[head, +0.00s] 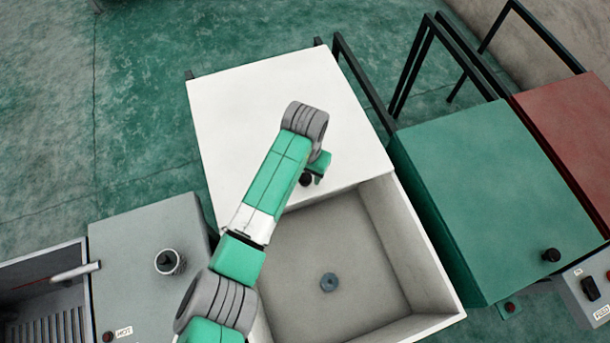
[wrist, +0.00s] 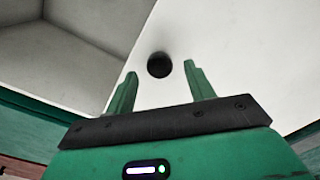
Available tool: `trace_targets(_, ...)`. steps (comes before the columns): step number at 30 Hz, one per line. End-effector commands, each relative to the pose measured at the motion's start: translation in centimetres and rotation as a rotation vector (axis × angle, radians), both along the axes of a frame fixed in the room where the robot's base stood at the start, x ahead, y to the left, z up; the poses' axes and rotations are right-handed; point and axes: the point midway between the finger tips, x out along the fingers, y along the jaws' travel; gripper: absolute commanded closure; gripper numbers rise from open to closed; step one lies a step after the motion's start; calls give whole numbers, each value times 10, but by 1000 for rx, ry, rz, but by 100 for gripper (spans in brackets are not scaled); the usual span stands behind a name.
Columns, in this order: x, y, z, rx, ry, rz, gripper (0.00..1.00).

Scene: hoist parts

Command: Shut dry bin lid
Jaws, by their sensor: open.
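The dry bin (head: 437,327) is a white box, open over its front part, with its bare pale inside showing. Its white lid (head: 245,105) lies flat over the back part and also fills the right of the wrist view (wrist: 235,60). A black round knob (head: 306,180) stands near the lid's front edge. My gripper (head: 314,172) is open above the lid at the knob. In the wrist view the knob (wrist: 159,65) shows between the two green fingertips (wrist: 160,69). I cannot tell whether either finger touches it.
A green box (head: 490,190) with a black knob stands close on the right, with a red one (head: 570,120) beyond. A grey unit (head: 145,250) holding a cup (head: 168,262) is at the left. Dark rails stand behind.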

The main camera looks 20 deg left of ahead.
Motion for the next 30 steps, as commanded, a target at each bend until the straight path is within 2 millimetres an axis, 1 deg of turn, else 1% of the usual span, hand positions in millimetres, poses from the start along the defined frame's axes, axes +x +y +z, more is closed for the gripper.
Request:
trace_targets(1, 0, 0, -11, 0, 0, 1, 46)
trace_targets(5, 0, 0, -22, -1, -1, 0, 46)
trace_targets(14, 0, 0, -24, -1, -2, -1, 46)
trace_targets(15, 0, -1, -24, -1, -2, -1, 54)
trace_targets(17, 0, -1, -24, -1, -2, -1, 66)
trace_targets(18, 0, -1, -24, -1, -2, -1, 74)
trace_targets(22, 0, -1, -24, -1, -2, -1, 99)
trace_targets(27, -1, 0, -23, -2, -2, 2, 100)
trace_targets(30, -9, 1, -19, -4, 0, 13, 100)
